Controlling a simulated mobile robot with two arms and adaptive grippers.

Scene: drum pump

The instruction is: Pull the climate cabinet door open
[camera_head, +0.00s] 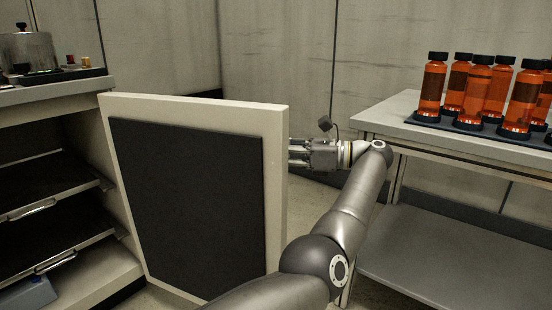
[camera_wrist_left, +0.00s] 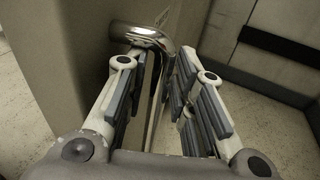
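The climate cabinet door (camera_head: 278,190) stands swung open in the head view, its dark inner panel facing me. The cabinet (camera_head: 90,275) is at the left with its shelf interior exposed. My left gripper (camera_head: 292,153) is at the door's right edge, fingers pointing left, partly behind the door. In the left wrist view the chrome door handle (camera_wrist_left: 146,36) runs between the fingers of the left gripper (camera_wrist_left: 162,75). The handle is hidden in the head view. My right gripper is not in view.
A table (camera_head: 410,137) at the right holds several orange bottles (camera_head: 476,95) with black caps on a dark tray. Cabinet shelves (camera_head: 45,205) are at the left. Equipment (camera_head: 28,50) stands on the cabinet top. The table is close to my left wrist.

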